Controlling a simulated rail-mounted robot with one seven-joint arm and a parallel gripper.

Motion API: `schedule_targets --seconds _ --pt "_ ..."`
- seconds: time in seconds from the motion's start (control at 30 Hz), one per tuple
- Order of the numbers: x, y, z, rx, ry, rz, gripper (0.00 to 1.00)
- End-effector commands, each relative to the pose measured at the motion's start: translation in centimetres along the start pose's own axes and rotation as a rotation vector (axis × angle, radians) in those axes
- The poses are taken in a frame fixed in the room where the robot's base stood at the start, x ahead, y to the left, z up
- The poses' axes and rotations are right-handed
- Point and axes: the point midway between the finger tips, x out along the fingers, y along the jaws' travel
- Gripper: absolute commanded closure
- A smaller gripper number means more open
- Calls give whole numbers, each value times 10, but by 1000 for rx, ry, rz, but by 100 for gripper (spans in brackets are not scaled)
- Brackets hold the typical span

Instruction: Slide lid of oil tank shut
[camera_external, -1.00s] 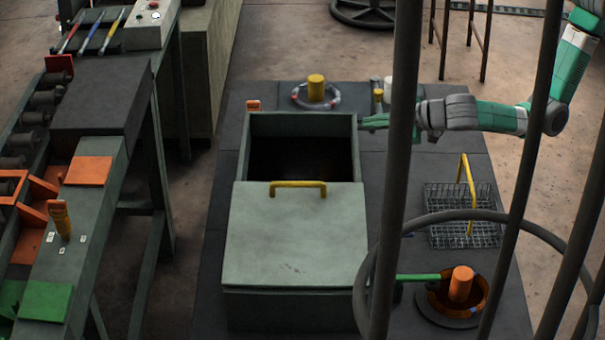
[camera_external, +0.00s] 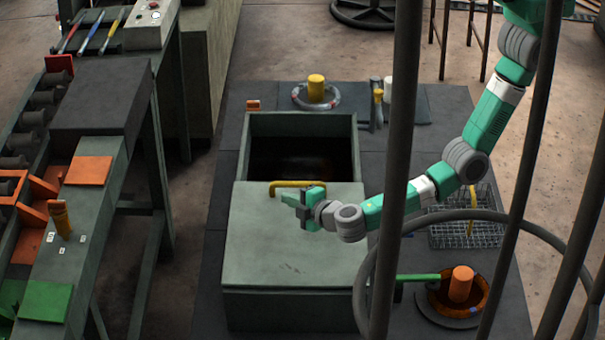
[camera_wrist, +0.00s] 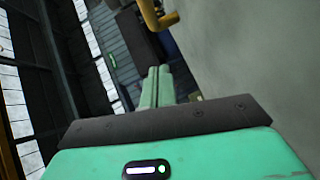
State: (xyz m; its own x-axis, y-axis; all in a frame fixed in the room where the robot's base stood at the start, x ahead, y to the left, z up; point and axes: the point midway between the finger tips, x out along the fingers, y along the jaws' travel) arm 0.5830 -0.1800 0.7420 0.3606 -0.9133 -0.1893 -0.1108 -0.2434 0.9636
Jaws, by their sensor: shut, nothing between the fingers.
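The grey-green oil tank (camera_external: 250,150) stands in the middle of the external view. Its flat lid (camera_external: 265,245) covers the near part, and the far part is an open dark hole. A yellow handle (camera_external: 283,184) stands on the lid's far edge. My gripper (camera_external: 291,200) is over the lid, just on the near side of the handle, overlapping its right end in the picture. I cannot tell whether they touch. In the wrist view my gripper's fingers (camera_wrist: 156,85) are together and empty. The handle (camera_wrist: 158,14) is at the top, and the lid surface (camera_wrist: 245,55) fills the right.
A wire basket (camera_external: 465,232) with a yellow handle stands right of the tank. An orange cylinder (camera_external: 461,284) in a round pan is at the near right. Dark vertical bars and a hoop (camera_external: 440,216) cross the foreground. A workbench (camera_external: 100,205) is on the left.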

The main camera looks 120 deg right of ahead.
Motion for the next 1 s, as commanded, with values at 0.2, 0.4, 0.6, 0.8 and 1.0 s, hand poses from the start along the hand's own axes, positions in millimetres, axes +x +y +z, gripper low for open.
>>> schedule_targets --seconds 0.2,0.4,0.6,0.8,1.0 --pt "41 -2 10 0 -2 -1 100" --pt "56 0 25 1 0 0 100" --pt "59 0 28 1 1 0 100" --pt "59 0 28 1 1 0 100" --pt "76 6 46 4 -21 3 100"
